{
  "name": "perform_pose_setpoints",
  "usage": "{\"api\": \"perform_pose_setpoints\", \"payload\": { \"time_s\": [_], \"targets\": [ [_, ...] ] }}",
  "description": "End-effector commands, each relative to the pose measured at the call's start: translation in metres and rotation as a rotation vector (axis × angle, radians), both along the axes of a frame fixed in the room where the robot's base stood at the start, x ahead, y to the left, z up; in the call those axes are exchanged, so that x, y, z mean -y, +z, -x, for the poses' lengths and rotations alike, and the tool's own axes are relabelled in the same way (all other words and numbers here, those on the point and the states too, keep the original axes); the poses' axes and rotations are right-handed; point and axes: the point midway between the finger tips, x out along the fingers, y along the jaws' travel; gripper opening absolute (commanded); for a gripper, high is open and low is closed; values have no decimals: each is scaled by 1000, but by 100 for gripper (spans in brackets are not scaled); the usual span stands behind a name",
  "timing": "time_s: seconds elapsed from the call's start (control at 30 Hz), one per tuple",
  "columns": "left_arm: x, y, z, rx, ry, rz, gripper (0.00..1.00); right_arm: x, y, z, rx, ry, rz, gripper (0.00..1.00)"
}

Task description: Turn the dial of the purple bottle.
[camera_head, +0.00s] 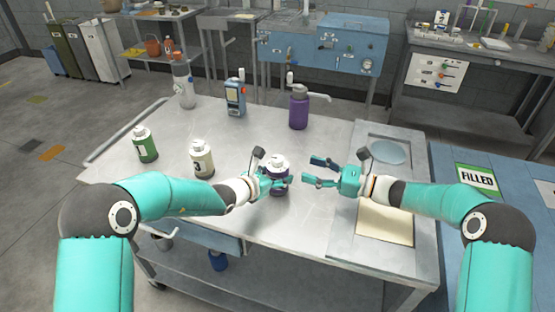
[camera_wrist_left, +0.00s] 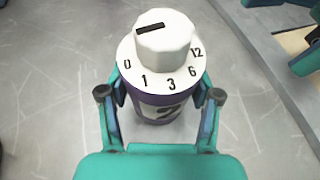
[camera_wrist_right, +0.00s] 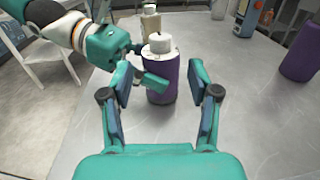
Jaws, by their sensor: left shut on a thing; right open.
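A purple bottle (camera_head: 279,187) with a white top stands on the metal table in front of me. Its white dial (camera_wrist_left: 164,38) has a dark bar on the knob and the marks 0, 1, 3, 6 and 12 on the collar. The bar lies on the knob's far left part, above the 0; its exact reading is unclear. My left gripper (camera_head: 276,181) is shut around the bottle's body, below the dial. My right gripper (camera_head: 313,171) is open and empty, just right of the bottle. In the right wrist view the bottle (camera_wrist_right: 162,80) stands beyond its open fingers.
A green bottle (camera_head: 145,146) and a cream bottle (camera_head: 202,160) stand to the left. A purple pump bottle (camera_head: 299,110), a blue device (camera_head: 235,98) and a grey bottle (camera_head: 184,85) stand farther back. A raised panel (camera_head: 372,185) lies at right.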

Motion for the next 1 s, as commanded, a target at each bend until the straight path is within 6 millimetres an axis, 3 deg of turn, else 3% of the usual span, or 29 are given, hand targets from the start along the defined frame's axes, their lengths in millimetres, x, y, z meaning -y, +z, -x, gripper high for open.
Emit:
{"api": "perform_pose_setpoints", "payload": {
  "time_s": [0.5,0.7,1.0],
  "targets": [
    [0,0,0,-1,-1,0,16,-84,0,-34,1,5,0,61],
    [0,-1,0,-1,-1,0,16,-96,0,-39,0,3,1,61],
    [0,-1,0,-1,-1,0,16,-97,0,-40,-1,3,0,57]
  ]
}}
